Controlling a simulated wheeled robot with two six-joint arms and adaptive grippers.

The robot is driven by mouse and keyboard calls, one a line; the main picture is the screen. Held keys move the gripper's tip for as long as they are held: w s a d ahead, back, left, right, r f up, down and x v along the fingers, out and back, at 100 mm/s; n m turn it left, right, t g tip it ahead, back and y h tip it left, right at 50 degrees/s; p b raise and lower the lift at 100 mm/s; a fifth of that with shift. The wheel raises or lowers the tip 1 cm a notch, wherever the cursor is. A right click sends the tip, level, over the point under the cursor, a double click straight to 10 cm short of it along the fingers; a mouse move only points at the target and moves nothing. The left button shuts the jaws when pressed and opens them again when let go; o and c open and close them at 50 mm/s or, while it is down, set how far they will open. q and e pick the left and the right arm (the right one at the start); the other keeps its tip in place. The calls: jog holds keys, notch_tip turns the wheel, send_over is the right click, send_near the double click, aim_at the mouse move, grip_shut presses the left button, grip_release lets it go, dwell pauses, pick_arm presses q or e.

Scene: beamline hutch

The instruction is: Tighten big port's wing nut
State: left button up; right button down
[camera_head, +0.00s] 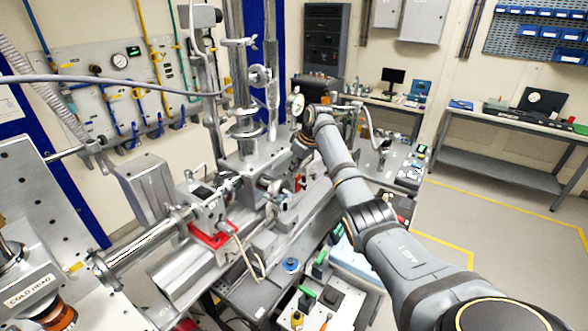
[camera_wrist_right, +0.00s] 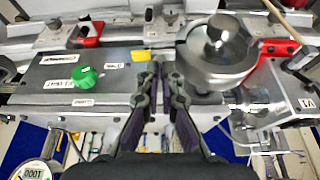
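My right arm reaches in from the lower right of the head view. Its gripper (camera_head: 288,172) is beyond the wrist among the metal fittings, where its fingertips are hard to make out. In the right wrist view the two dark fingers of this gripper (camera_wrist_right: 161,72) come together at the tips, with nothing clearly held between them. A large round metal port (camera_wrist_right: 212,68) with a domed top is just right of the fingertips, apart from them. I cannot make out its wing nut for certain. My left gripper is not in view.
A green knob (camera_wrist_right: 84,77) on a grey labelled panel is left of the fingers. Red brackets (camera_wrist_right: 278,47) flank the port. In the head view a steel column (camera_head: 240,80) and a dial gauge (camera_head: 296,103) crowd the arm. Open floor (camera_head: 450,215) lies at right.

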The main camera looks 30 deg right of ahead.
jog(key=m+h, duration=0.1)
jog(key=m, duration=0.2)
jog(key=m+h, duration=0.1)
jog(key=m, duration=0.3)
jog(key=a+m+h, duration=0.1)
jog(key=m+h, duration=0.1)
jog(key=m, duration=0.1)
jog(key=shift+w, duration=0.1)
jog(key=m+g, duration=0.1)
jog(key=m, duration=0.1)
jog(key=m+h, duration=0.1)
jog(key=m, duration=0.2)
jog(key=shift+w+a+r+m+g, duration=0.1)
jog(key=shift+w+a+m+g, duration=0.1)
jog(key=shift+m+g, duration=0.15)
jog(key=shift+w+m+g+h, duration=0.15)
jog(key=shift+m+g+h, duration=0.45)
jog(key=shift+m, duration=1.15)
jog(key=c, duration=1.8)
grip_release()
jog(key=shift+g, duration=0.25)
jog(key=shift+c, duration=0.2)
jog(key=v, duration=1.2)
jog(key=shift+d, duration=0.25)
jog(key=shift+o, duration=0.2)
